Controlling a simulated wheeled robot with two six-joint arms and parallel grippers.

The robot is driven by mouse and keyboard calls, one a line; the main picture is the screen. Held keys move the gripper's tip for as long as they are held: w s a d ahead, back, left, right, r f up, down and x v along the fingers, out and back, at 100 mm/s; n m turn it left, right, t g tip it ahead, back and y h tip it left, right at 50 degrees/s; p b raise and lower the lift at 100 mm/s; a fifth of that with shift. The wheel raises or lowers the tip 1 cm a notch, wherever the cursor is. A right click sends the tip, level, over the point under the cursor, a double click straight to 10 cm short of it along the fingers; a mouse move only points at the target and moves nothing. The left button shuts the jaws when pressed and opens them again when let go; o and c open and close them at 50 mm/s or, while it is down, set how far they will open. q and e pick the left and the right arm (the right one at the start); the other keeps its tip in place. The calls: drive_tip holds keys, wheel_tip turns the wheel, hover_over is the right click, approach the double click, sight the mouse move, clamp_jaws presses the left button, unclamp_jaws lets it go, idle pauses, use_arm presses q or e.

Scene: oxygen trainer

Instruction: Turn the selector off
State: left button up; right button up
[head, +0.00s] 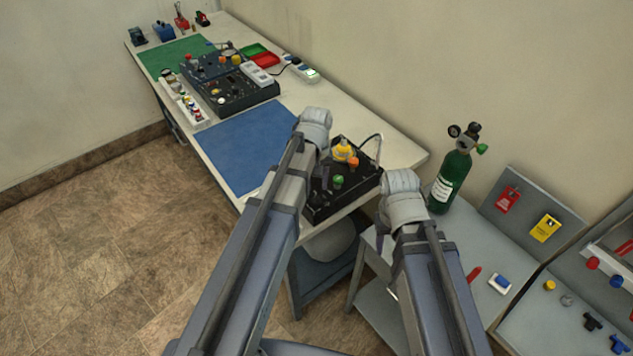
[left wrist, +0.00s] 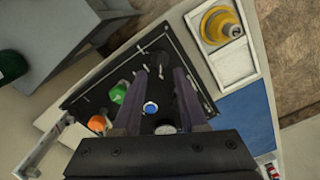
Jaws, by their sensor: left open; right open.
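The black trainer panel (head: 318,205) lies at the near end of the long bench, partly covered by my left arm. It carries a green knob (head: 338,181), an orange knob (head: 353,162) and a yellow part (head: 343,149). In the left wrist view, the green knob (left wrist: 118,93) and orange knob (left wrist: 97,123) are left of my open left gripper (left wrist: 160,75). A blue button (left wrist: 150,108) shows between its fingers, and a dark round part is near the fingertips. I cannot tell which control is the selector. My right gripper is hidden behind its arm.
A blue mat (head: 245,148) lies beside the panel. A green oxygen cylinder (head: 452,178) stands to the right. A second dark panel (head: 245,97) is farther along the bench. A grey side table (head: 470,255) holds small items.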

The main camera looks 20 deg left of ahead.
use_arm(q)
wheel_tip(320, 180, up, 3)
drive_tip(key=shift+p, duration=0.95)
use_arm(e)
wheel_tip(320, 180, up, 3)
drive_tip(key=shift+f, duration=0.1)
use_arm(q)
drive_tip(key=shift+f, duration=0.1)
drive_tip(key=s+d+f+m+b, duration=0.1)
drive_tip(key=s+d+m+b, duration=0.1)
drive_tip(key=s+d+m, duration=0.2)
drive_tip(key=s+d+f+m+y+b, duration=0.1)
drive_tip(key=s+d+m, duration=0.3)
drive_tip(key=s, duration=0.7)
drive_tip(key=shift+d+f+b, duration=0.45)
drive_tip(key=shift+d+f, duration=0.35)
drive_tip(key=shift+d, duration=0.45)
use_arm(e)
wheel_tip(320, 180, down, 4)
drive_tip(key=shift+r, duration=0.1)
